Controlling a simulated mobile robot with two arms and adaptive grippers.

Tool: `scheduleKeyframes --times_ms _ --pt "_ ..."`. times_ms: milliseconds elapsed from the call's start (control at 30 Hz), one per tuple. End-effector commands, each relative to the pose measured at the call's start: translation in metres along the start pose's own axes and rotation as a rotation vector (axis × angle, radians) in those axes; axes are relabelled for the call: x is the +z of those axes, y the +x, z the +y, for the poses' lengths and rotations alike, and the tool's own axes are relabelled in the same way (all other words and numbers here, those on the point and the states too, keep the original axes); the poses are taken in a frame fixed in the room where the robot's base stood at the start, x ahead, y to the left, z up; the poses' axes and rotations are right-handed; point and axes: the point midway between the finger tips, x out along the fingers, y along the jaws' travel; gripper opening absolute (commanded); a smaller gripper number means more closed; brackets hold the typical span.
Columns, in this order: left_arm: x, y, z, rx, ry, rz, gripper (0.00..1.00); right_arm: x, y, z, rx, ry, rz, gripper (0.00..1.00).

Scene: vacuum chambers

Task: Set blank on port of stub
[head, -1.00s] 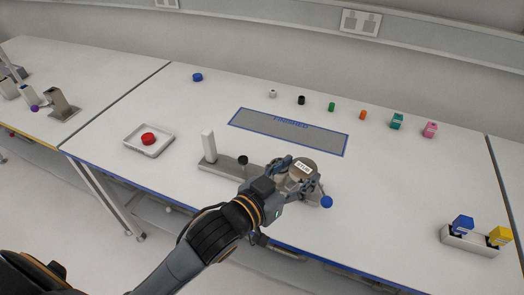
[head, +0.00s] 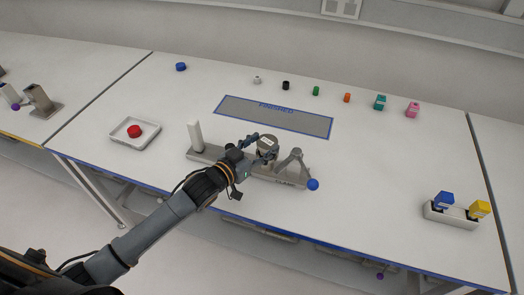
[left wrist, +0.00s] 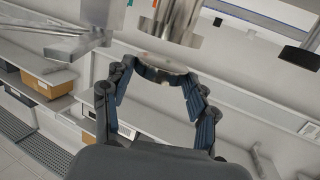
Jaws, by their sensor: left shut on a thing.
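My left gripper (head: 266,147) is over the grey metal fixture (head: 287,178) on the middle table. In the left wrist view its two fingers are closed around the edge of a thin grey disc, the blank (left wrist: 163,66). A shiny metal cylinder (left wrist: 172,22), seemingly the stub with its port, stands right beyond the disc there; I cannot tell whether they touch. In the head view a round grey piece with a white label (head: 267,144) shows at the gripper, partly hidden by the fingers. My right gripper is not in view.
A tray with a red piece (head: 134,131) is left, the FINISHED mat (head: 235,103) behind. A holder (head: 452,217) with blue and yellow blocks is right.

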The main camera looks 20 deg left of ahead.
Motion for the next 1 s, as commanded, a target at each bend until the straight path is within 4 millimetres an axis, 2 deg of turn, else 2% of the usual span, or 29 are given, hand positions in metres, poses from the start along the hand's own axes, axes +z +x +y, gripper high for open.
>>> scheduleKeyframes --times_ms 100,200,533,567,667,1000 --pt "0.016 0.002 0.002 0.002 -0.004 -0.003 0.1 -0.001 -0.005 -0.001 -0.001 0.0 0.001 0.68" --pt "0.022 0.003 0.002 0.002 -0.003 0.0 0.1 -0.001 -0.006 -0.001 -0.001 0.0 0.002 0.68" --pt "0.025 0.003 0.003 0.003 -0.002 0.001 0.1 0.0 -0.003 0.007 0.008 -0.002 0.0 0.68" --pt "0.027 0.003 0.003 0.002 -0.003 -0.003 0.6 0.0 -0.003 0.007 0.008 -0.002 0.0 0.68" --pt "0.026 0.003 0.003 0.002 -0.003 -0.003 0.8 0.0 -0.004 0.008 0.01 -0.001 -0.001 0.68" --pt "0.025 0.003 0.002 0.002 -0.002 -0.003 0.8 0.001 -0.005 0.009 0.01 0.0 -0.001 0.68"
